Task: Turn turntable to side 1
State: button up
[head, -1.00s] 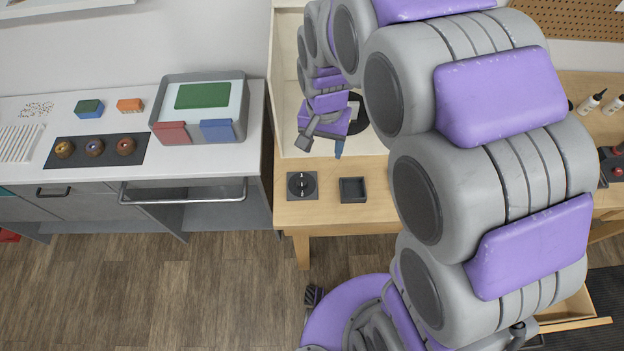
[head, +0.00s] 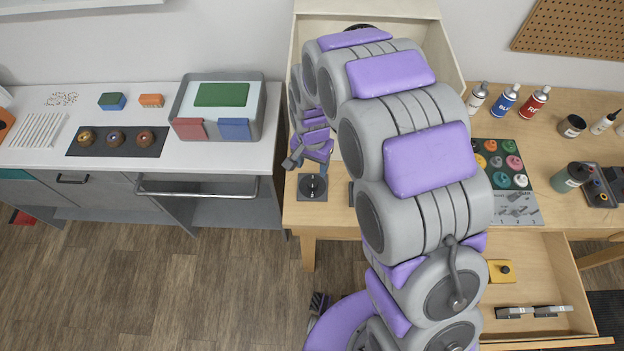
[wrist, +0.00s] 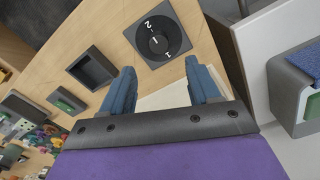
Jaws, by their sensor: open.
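A square plate with a round black dial (wrist: 157,40) lies on the wooden bench. The dial has a raised bar across it, and white marks, among them 2 and 1, show on its face. In the head view the dial (head: 312,187) is near the bench's front left corner. My gripper (wrist: 161,82) has two blue fingers, open with nothing between them. In the wrist view the dial appears beyond the fingertips, apart from them. In the head view my gripper is just above and behind the dial. My arm hides most of the booth (head: 452,55) interior.
A square dark tray (wrist: 91,68) sits beside the dial. A white counter (head: 225,158) with a grey bin (head: 262,105) stands left, across a narrow gap. Spray cans (head: 505,98) and a paint palette (head: 500,165) are on the bench's right. A drawer (head: 550,255) stands open.

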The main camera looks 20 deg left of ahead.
aim_at(312, 182)
notch_tip(312, 182, down, 9)
dwell(0.3)
jog(key=c, duration=1)
